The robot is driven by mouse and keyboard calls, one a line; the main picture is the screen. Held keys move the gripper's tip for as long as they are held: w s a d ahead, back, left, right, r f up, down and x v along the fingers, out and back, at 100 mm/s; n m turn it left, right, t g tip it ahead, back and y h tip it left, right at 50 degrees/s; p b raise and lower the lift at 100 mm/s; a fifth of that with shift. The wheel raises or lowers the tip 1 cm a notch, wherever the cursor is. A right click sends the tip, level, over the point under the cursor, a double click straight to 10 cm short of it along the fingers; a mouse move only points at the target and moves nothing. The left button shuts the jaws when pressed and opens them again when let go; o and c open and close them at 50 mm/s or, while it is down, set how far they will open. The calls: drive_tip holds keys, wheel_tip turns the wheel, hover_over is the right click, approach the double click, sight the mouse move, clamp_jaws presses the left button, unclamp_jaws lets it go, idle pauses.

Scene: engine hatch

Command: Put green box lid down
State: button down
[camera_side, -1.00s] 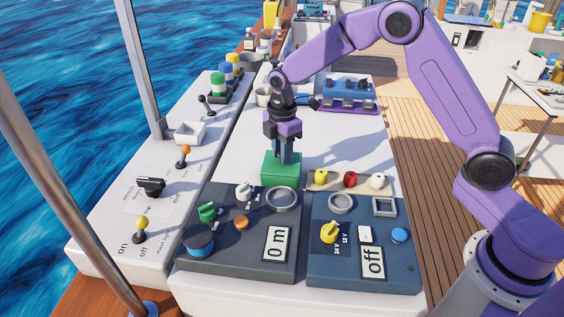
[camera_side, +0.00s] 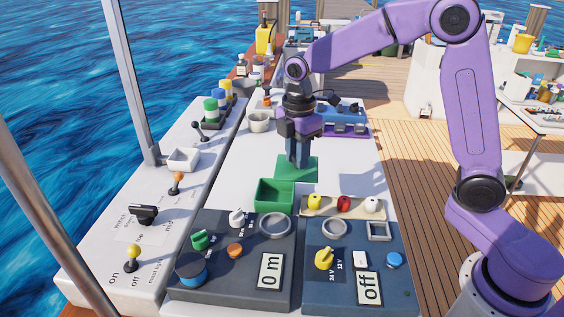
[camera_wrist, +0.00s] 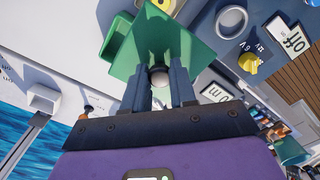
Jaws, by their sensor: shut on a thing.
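The green box lid (camera_side: 297,170) is a flat green plate just behind and to the right of the green box. My gripper (camera_side: 299,160) is above the lid, pointing down, shut on its knob. In the wrist view the lid (camera_wrist: 172,42) lies beyond the fingers of my gripper (camera_wrist: 160,82), which close on a round grey knob (camera_wrist: 160,76). The green box (camera_side: 274,194) stands open on the white table, with its inside showing. Its edge also shows in the wrist view (camera_wrist: 117,37), beside the lid. I cannot tell whether the lid touches the table.
A tray (camera_side: 318,206) with yellow, red and white knobs stands right of the box. Two dark control panels (camera_side: 215,262) lie in front. A white cup (camera_side: 258,122) and a blue-and-purple rack (camera_side: 345,128) are behind. White table is clear left of the lid.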

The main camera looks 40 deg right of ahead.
drive_tip(key=s+d+r, duration=0.2)
drive_tip(key=s+r, duration=0.1)
drive_tip(key=s, duration=0.4)
drive_tip(key=w+a+f, duration=0.4)
drive_tip(key=w, duration=0.3)
drive_tip(key=w+a+f, duration=0.4)
drive_tip(key=w+f, duration=0.1)
drive_tip(key=w, duration=0.2)
drive_tip(key=w+a+f, duration=0.4)
drive_tip(key=w, duration=0.3)
drive_tip(key=shift+w+f, duration=0.25)
drive_tip(key=shift+w+a+f, duration=0.1)
drive_tip(key=shift+w+f, duration=0.3)
drive_tip(key=shift+f, duration=1.6)
drive_tip(key=shift+f, duration=0.2)
drive_tip(key=c, duration=0.9)
unclamp_jaws()
